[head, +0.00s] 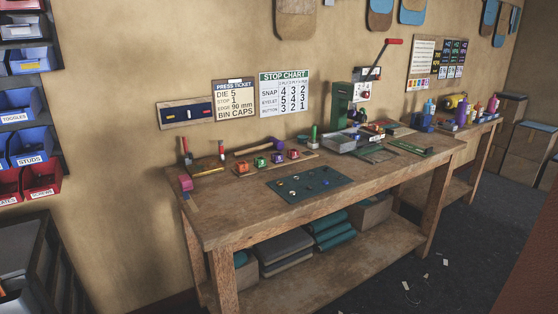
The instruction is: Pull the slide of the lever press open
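The lever press (341,104) stands at the back right of the wooden workbench. It has a green upright body and a raised lever with a red handle (394,41) pointing up and right. A grey metal slide or tray part (342,143) sits low at the front of the press. I cannot tell from here how far it is in or out. Neither of my grippers shows in the head view.
The workbench (232,222) holds a dark green mat (308,182) with small parts, several coloured dies (277,157) and a mallet (258,145). Blue and red bins (25,146) hang at left. Bare floor (465,255) lies at right, with paper scraps.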

